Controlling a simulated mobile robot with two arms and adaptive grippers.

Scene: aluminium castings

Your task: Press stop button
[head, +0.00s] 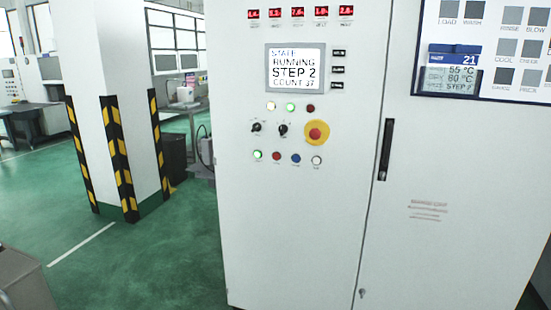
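A light grey control cabinet (290,230) stands upright in front of me. On its face is a large red mushroom button (315,132) on a round yellow plate. Below it is a row of small buttons: a lit green one (257,155), a red one (277,156), a blue one (296,158) and a white one (317,160). Their labels are too small to read. The screen (296,69) above reads "RUNNING STEP 2 COUNT 37". Neither of my grippers is in view.
Two black selector knobs (283,130) sit left of the mushroom button. A black door handle (385,150) is to the right. A white pillar (132,100) with black-yellow striped corners stands at left. Green floor (150,260) is open between pillar and cabinet.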

